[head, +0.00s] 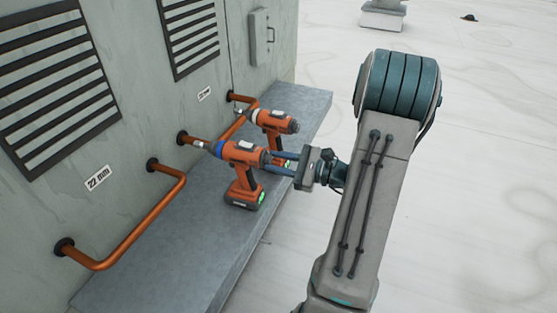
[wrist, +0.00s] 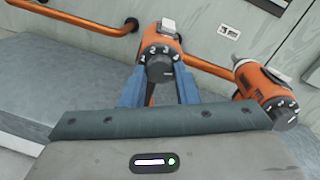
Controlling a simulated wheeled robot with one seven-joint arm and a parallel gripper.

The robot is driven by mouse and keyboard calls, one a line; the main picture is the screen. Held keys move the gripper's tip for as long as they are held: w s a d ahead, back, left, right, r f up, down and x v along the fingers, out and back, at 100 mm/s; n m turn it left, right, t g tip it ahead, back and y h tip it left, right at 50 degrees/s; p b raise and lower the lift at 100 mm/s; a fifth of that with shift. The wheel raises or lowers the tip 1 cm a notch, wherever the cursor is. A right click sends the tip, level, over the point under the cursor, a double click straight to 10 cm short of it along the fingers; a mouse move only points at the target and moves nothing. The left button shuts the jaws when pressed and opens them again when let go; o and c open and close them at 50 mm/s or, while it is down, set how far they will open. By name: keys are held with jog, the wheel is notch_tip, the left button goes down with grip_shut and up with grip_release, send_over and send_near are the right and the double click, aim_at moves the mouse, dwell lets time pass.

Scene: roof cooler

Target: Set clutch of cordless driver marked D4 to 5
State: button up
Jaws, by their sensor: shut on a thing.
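Two orange cordless drivers stand upright on a grey ledge. The nearer driver (head: 240,152) has a blue collar at its front and shows in the wrist view (wrist: 160,43). The farther driver (head: 274,122) is behind it and is at the right of the wrist view (wrist: 262,84). I cannot read D4 on either. My gripper (head: 268,163) is shut on the dark rear dial (wrist: 159,69) of the nearer driver, with one blue finger on each side. White numbers ring the driver's body above the dial. The dial's exact setting is too small to tell.
The grey ledge (head: 185,235) runs along a wall with vents. Copper pipes (head: 140,232) stick out of the wall near the drivers. A tag reading 22 mm (head: 98,178) is on the wall. The pale roof floor (head: 480,180) to the right is open.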

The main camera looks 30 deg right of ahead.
dwell(0.3)
jog(key=o, duration=1)
jog(key=shift+c, duration=0.2)
jog(key=b+v, duration=0.3)
jog(key=v, duration=1.1)
